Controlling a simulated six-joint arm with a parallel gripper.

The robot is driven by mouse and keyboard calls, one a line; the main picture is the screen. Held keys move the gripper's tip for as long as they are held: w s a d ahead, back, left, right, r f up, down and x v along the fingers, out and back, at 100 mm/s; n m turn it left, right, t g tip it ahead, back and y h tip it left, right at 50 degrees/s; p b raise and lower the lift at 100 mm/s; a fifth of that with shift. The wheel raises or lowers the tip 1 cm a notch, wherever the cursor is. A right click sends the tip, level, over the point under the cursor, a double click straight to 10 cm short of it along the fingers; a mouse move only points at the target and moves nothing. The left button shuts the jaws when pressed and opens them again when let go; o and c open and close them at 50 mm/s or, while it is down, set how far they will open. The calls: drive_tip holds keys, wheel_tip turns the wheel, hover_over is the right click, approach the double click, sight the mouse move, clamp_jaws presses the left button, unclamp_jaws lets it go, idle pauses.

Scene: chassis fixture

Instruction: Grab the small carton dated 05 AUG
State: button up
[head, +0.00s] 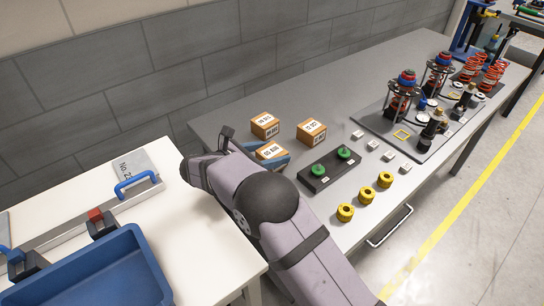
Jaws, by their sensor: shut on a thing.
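Three small orange-brown cartons with white date labels are at the near left end of the grey bench. The nearest carton (271,152) has a label that seems to read 05 AUG, though the print is small. My gripper (268,157) is at this carton, with blue parts along its sides, and is shut on it. My arm hides most of the gripper and the carton's lower part, so I cannot tell whether it touches the bench. A second carton (265,125) stands just behind, and a third carton (311,131) stands to the right; their dates are hard to read.
A dark block with two green knobs (330,169) lies right of the cartons. A blue tray (90,275) sits on the white table at left. A grey wall runs behind.

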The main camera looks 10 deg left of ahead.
sight(271, 151)
wheel_tip(271, 151, up, 9)
drive_tip(key=shift+r+b, duration=0.1)
drive_tip(key=shift+b, duration=0.5)
drive_tip(key=shift+a, duration=0.15)
